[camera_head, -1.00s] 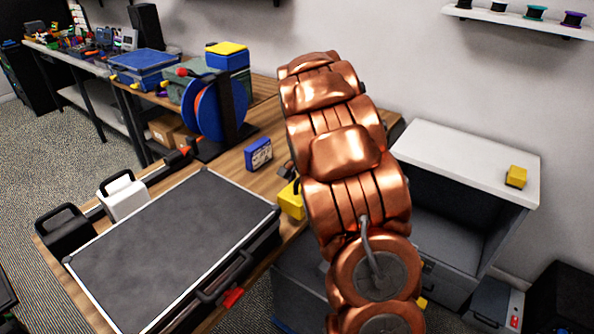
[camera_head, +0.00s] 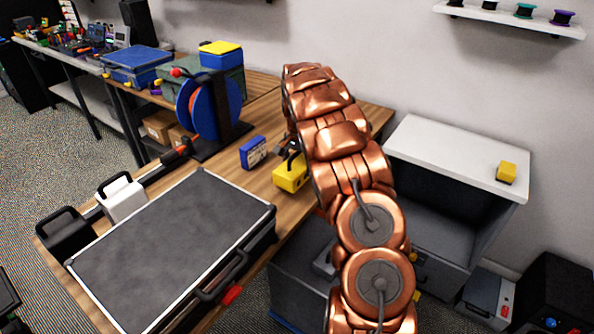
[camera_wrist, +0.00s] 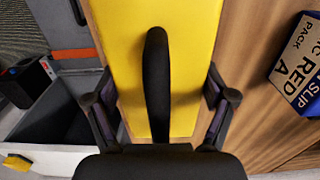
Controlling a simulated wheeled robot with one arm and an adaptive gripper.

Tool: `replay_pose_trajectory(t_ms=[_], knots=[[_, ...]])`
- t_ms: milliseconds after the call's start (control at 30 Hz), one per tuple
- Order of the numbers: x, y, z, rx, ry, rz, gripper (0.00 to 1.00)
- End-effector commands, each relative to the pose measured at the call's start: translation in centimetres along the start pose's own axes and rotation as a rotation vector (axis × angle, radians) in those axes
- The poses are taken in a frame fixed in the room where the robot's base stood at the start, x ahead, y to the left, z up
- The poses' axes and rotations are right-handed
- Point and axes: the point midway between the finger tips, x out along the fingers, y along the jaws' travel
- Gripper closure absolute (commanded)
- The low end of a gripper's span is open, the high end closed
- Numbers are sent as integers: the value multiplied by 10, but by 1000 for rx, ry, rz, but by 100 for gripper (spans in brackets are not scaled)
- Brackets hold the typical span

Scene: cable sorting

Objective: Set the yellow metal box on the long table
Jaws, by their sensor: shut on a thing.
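The yellow metal box (camera_head: 291,178) has a black handle and is at the right edge of the wooden long table (camera_head: 232,163), beside my arm. In the wrist view the yellow box (camera_wrist: 185,75) fills the middle, with its black handle running over its top. My gripper (camera_wrist: 163,108) has one finger on each side of the box and is shut on it. In the head view my arm partly hides the gripper. I cannot tell whether the box's underside touches the table.
A blue labelled box (camera_head: 253,152) stands just left of the yellow box. A large grey-topped case (camera_head: 170,250) covers the table's near part. A cable reel (camera_head: 205,108) stands farther back. A white-topped cabinet (camera_head: 455,160) bears a small yellow block (camera_head: 506,172).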

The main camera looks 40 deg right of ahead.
Motion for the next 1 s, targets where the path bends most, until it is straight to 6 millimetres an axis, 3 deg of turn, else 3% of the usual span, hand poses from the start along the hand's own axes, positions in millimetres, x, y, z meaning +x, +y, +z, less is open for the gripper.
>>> replay_pose_trajectory(t_ms=[367,633,1000], knots=[[0,-8,-9,0,2,-4,87],[32,-6,-8,1,-1,0,87],[38,-7,-8,0,1,-2,87]])
